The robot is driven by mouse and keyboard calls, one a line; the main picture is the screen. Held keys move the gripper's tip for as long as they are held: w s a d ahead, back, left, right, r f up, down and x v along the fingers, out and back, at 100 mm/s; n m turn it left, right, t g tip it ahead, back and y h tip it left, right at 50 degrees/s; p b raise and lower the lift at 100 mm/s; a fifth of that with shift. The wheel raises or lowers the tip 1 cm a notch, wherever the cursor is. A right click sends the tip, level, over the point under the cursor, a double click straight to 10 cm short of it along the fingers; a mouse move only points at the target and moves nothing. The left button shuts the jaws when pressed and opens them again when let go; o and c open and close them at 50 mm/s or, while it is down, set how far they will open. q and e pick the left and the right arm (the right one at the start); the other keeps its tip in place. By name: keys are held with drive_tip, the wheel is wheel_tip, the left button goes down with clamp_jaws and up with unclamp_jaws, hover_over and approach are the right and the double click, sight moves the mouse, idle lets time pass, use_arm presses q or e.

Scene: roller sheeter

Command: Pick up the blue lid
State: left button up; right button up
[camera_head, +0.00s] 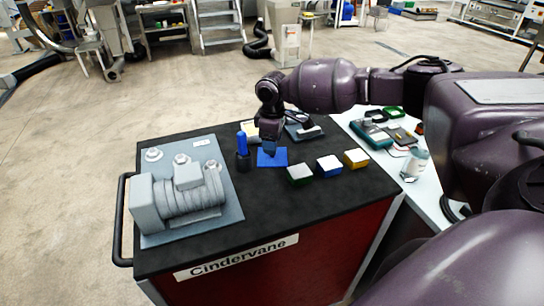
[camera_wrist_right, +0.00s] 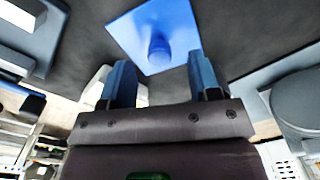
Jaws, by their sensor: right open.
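The blue lid (camera_head: 279,160) is a flat blue square lying on the dark cart top. In the right wrist view the blue lid (camera_wrist_right: 130,33) shows a round knob standing up from its middle. My right gripper (camera_head: 269,148) points down over the lid and hides part of it. In the wrist view my right gripper (camera_wrist_right: 160,65) is open, with one blue finger on each side and nothing between them. The knob shows just beyond the gap between the fingertips. I cannot tell the exact height of the fingertips above the lid. My left gripper is not in view.
A grey motor-like machine (camera_head: 185,200) fills the cart's left. The cart's front (camera_head: 290,210) is clear.

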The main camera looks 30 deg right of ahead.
drive_tip(key=shift+f, duration=1.35)
drive_tip(key=shift+c, duration=0.3)
drive_tip(key=c, duration=1)
drive_tip(key=shift+o, duration=0.2)
drive_tip(key=shift+r, duration=0.1)
